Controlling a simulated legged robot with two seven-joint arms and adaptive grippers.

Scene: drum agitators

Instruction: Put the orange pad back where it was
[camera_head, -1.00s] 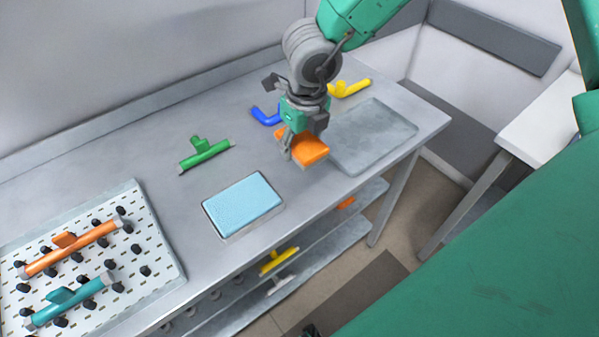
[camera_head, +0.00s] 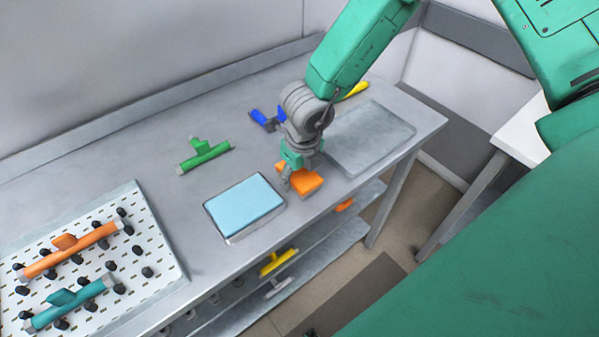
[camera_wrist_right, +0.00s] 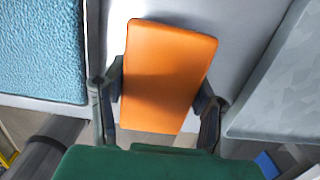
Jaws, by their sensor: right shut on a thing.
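The orange pad (camera_head: 306,180) is a flat block near the front edge of the grey table, between the light blue pad and the empty grey tray. My right gripper (camera_head: 299,172) is shut on it. In the right wrist view the orange pad (camera_wrist_right: 166,75) sits between the two dark fingers (camera_wrist_right: 163,100), one against each long side. I cannot tell whether the pad touches the table. The light blue pad (camera_head: 243,206) lies in a shallow tray to the left, and the empty grey tray (camera_head: 371,138) is to the right. My left gripper is out of view.
A green T-shaped part (camera_head: 205,154) lies left of the arm; a blue part (camera_head: 262,118) and a yellow part (camera_head: 355,90) lie behind it. A white pegboard (camera_head: 157,262) holds orange and teal parts. A lower shelf (camera_head: 330,228) holds other parts.

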